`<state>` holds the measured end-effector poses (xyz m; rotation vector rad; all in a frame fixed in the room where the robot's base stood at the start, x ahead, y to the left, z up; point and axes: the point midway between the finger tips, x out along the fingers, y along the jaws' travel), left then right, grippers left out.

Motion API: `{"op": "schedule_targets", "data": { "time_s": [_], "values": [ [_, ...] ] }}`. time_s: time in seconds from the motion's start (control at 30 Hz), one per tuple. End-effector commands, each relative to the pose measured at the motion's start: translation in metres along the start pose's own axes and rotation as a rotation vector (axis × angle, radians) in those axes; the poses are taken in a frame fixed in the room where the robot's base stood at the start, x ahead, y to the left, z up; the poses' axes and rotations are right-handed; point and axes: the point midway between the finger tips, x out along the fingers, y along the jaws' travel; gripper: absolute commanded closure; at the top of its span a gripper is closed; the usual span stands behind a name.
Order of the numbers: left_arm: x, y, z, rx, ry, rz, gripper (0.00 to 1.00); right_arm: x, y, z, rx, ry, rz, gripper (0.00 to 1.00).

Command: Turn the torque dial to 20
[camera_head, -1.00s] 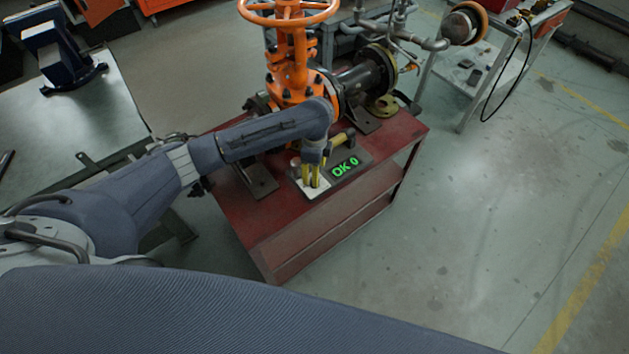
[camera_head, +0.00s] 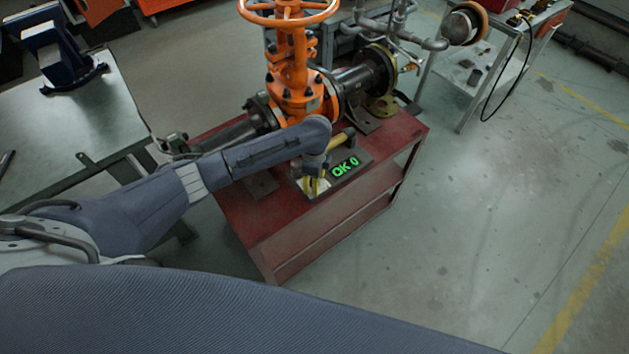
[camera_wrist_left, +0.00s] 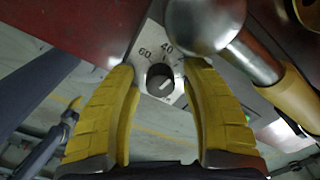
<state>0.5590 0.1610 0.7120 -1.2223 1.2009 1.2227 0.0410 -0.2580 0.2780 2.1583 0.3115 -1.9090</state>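The torque dial is a small black knob (camera_wrist_left: 160,78) on a pale plate (camera_wrist_left: 150,41) printed with numbers, of which 60 and 40 are readable, in the left wrist view. A light pointer mark shows on the knob's lower right. My left gripper (camera_wrist_left: 160,72) is open, with one yellow finger on each side of the knob and visible gaps between. In the head view my left gripper (camera_head: 316,186) is over the pale plate and hides the knob. A display (camera_head: 345,167) beside it reads "OK 0" in green. My right gripper is not in view.
An orange gate valve (camera_head: 292,75) stands behind on the red table (camera_head: 310,235). Floor to the right is clear.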

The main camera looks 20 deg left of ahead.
Motion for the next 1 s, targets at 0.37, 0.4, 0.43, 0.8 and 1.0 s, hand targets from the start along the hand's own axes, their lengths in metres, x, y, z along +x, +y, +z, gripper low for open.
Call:
{"op": "schedule_targets", "data": {
  "time_s": [0.37, 0.4, 0.43, 0.8, 1.0],
  "values": [
    [-0.0002, -0.0001, 0.0002, 0.000, 0.000, 0.000, 0.99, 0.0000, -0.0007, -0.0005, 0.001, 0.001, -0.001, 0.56],
    [-0.0002, -0.0001, 0.0003, 0.000, 0.000, 0.000, 1.00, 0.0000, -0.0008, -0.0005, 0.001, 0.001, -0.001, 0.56],
    [-0.0002, -0.0001, 0.0003, 0.000, 0.000, 0.000, 1.00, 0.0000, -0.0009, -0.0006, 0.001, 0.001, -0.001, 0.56],
    [-0.0008, -0.0008, 0.0009, 0.162, -0.003, -0.002, 1.00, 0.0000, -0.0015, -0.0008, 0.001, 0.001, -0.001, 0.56],
    [-0.0003, -0.0002, 0.0001, 0.258, -0.001, -0.001, 1.00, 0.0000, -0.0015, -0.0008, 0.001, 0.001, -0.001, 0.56]
  ]
}}
